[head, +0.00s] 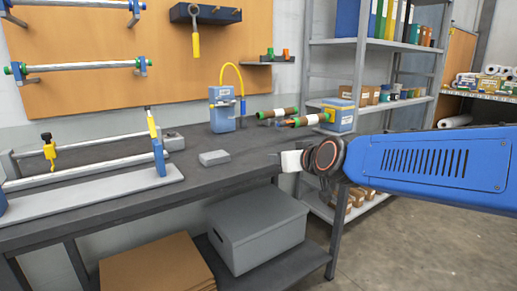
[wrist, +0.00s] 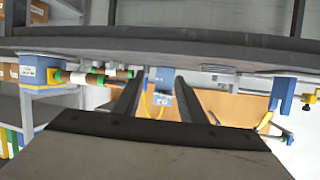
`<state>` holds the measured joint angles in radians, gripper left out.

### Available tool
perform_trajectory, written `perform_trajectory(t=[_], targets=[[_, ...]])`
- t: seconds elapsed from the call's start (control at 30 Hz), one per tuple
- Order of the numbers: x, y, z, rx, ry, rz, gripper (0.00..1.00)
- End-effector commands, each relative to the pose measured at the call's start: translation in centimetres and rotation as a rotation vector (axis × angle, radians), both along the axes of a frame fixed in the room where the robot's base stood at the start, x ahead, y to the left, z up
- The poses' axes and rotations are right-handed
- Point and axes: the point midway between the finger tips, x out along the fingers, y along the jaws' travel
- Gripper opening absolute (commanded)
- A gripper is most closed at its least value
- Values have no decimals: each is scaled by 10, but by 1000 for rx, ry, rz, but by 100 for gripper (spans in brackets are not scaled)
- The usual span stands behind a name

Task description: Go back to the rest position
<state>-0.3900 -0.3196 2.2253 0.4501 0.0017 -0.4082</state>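My blue arm reaches in from the right in the head view. My gripper (head: 280,158) is beside the right end of the workbench (head: 225,176), and its fingers are too small to read there. In the upside-down wrist view, two dark fingers of my gripper (wrist: 156,82) stand apart with nothing held between them. A blue box with a yellow hose (head: 222,110) is on the bench; it also shows beyond the fingers in the wrist view (wrist: 160,99).
Rollers with green ends (head: 300,120) lie near a blue-white box (head: 339,116). A grey block (head: 214,158) and a roller frame (head: 90,180) are on the bench. Shelving (head: 376,104) stands behind. A grey bin (head: 256,230) sits below. Floor at right is clear.

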Motion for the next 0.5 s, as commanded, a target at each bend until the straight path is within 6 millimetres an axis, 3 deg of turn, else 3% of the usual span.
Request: perform_trajectory(t=[0.03,0.27,0.5], targets=[[-17,-19,-9,-12,42,-6,38],[-104,-91,-71,-78,285,-50,38],[-210,-164,-140,-144,557,-174,38]])
